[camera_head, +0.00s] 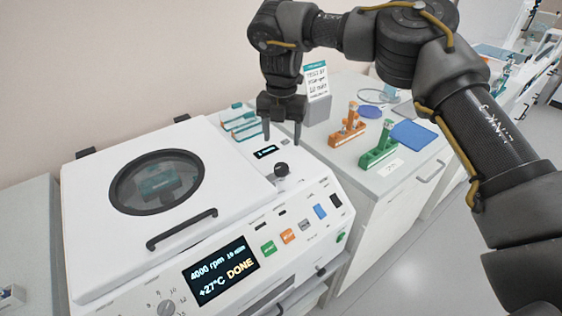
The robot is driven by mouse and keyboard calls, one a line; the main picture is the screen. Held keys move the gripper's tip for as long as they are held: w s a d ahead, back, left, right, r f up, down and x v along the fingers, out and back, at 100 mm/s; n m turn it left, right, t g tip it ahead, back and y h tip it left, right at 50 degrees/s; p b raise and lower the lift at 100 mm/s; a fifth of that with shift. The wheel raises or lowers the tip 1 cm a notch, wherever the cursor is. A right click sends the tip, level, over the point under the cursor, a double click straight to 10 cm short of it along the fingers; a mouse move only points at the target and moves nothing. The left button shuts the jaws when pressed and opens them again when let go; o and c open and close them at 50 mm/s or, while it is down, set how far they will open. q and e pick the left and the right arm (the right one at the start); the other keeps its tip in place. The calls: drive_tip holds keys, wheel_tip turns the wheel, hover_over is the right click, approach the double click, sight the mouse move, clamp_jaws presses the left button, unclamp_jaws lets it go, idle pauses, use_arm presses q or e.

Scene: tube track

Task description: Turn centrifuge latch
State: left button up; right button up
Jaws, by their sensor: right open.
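The white centrifuge (95,205) stands at the left with its lid closed and a round dark-rimmed window (156,182) in it. A dark bar handle (182,229) runs along the lid's front. The latch appears to be the dark round knob (281,169) on the housing right of the lid. My right gripper (282,140) points down above and just behind the knob in the picture, open, with nothing between its fingers. I cannot tell whether a fingertip touches the housing. The front display (221,270) reads 4000 rpm, +27°C and DONE. My left gripper is not in view.
An orange rack (347,130) and a green rack (379,149) stand on the bench to the right, near a blue pad (413,134). A grey block with a sign (316,81) stands behind my gripper. Teal-topped items (240,123) lie behind the centrifuge's right side.

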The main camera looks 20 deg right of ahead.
sight(282, 167)
wheel_tip(282, 167, down, 9)
drive_tip(key=shift+r+p, duration=0.15)
drive_tip(key=shift+p, duration=0.45)
drive_tip(key=shift+f, duration=0.85)
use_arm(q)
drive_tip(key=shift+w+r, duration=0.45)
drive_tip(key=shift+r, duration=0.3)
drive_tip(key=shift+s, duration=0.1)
use_arm(e)
drive_tip(key=c, duration=1)
